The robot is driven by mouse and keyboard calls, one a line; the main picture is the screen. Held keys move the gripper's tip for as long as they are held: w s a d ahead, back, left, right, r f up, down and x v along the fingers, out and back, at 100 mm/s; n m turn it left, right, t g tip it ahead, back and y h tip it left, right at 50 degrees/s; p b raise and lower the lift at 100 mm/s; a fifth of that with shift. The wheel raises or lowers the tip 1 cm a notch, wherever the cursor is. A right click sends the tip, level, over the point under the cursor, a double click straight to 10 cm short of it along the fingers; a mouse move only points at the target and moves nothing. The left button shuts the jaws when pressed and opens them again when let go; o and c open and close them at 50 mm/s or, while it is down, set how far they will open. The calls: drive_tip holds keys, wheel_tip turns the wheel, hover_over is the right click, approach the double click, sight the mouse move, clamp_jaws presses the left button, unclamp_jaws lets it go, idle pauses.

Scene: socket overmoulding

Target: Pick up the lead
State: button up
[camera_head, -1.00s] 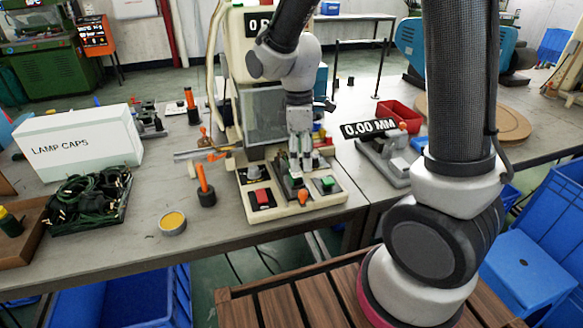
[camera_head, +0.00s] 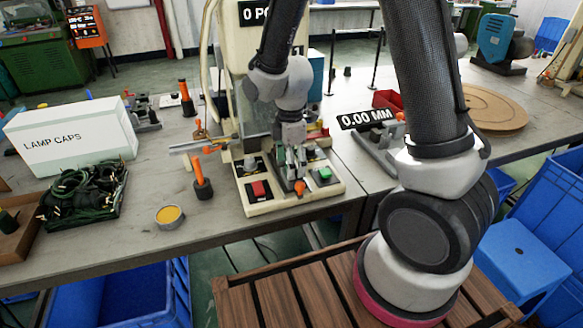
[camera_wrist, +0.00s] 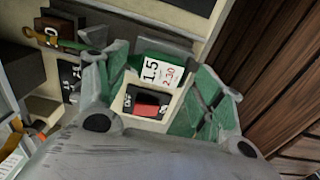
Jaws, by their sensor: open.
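Coiled dark green and black leads (camera_head: 84,190) lie tangled in a shallow black tray (camera_head: 100,224) at the left of the table in the head view. No single lead can be told apart clearly. My gripper (camera_head: 290,160) is far to their right, over the beige control base of the machine. It is open and empty. In the wrist view my gripper (camera_wrist: 160,75) shows two spread fingers with green pads, with a red switch and a "1.5 / 2.30" label between and beyond them. No lead shows in the wrist view.
A white LAMP CAPS box (camera_head: 72,137) stands behind the tray. A brown tray (camera_head: 22,240) is at its left. A yellow-topped tin (camera_head: 169,216) and an orange-handled tool (camera_head: 202,185) stand between tray and machine base (camera_head: 258,208). A gauge (camera_head: 378,150) is at right.

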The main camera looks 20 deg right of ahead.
drive_tip(key=c, duration=1.1)
